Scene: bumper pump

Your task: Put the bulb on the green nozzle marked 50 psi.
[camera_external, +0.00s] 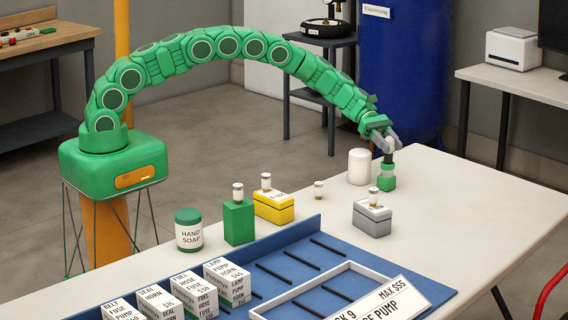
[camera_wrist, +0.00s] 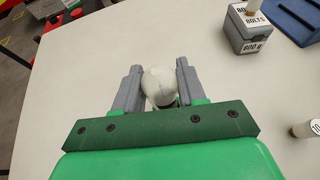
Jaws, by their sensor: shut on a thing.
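My gripper (camera_external: 384,142) is at the far right end of the arm, pointing down, with its grey fingers shut on a whitish bulb (camera_external: 391,144). The bulb also shows between the fingers in the wrist view (camera_wrist: 161,86).
A white cylinder (camera_external: 359,166) stands close left of the green block. A grey bolts box (camera_external: 372,219), a yellow box (camera_external: 273,208), a tall green box (camera_external: 239,222), a small loose cylinder (camera_external: 318,190) and a soap tub (camera_external: 189,231) stand nearby. A blue tray (camera_external: 304,234) lies in front.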

